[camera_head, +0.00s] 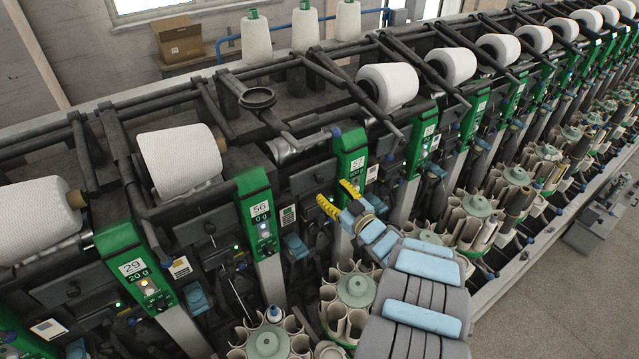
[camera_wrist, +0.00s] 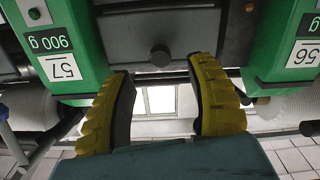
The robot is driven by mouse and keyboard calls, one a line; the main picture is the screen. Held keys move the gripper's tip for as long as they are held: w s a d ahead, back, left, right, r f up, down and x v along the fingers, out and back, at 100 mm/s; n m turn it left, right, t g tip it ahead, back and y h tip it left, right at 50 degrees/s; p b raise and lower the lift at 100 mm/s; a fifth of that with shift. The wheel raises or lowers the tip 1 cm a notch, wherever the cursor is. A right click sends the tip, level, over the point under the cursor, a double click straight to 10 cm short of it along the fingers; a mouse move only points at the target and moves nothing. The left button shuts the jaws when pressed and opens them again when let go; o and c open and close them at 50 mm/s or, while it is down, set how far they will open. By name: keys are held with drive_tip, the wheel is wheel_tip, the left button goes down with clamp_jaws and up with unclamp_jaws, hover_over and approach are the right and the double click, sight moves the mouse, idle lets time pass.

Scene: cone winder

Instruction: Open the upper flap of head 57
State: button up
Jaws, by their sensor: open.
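Head 57 has a green control panel (camera_head: 350,160) with a "57" label and a "600 g" display. In the wrist view, which is upside down, the same green panel (camera_wrist: 65,45) stands at the left. To the left of it in the head view is the dark upper flap (camera_head: 312,179). The wrist view shows the flap with a round dark knob (camera_wrist: 160,55) between panels 57 and 56. My gripper (camera_head: 337,198) is in front of head 57, its yellow-padded fingers apart and empty. In the wrist view the gripper (camera_wrist: 163,95) has its fingertips near the flap, with the knob between their lines; contact cannot be told.
White yarn cones (camera_head: 178,160) rest on the winder above. Head 57's cone position holds an empty dark ring holder (camera_head: 257,98). Round bobbin magazines (camera_head: 355,290) stand below my gripper.

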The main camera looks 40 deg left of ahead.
sight(321, 182)
drive_tip(key=b+x, duration=0.2)
drive_tip(key=x, duration=0.1)
drive_tip(key=shift+a+f, duration=0.15)
drive_tip(key=shift+a, duration=0.25)
drive_tip(key=shift+w+a+r+p, duration=0.15)
drive_tip(key=shift+a+r+p, duration=0.05)
drive_tip(key=shift+a+p, duration=0.1)
drive_tip(key=shift+x, duration=0.95)
clamp_jaws()
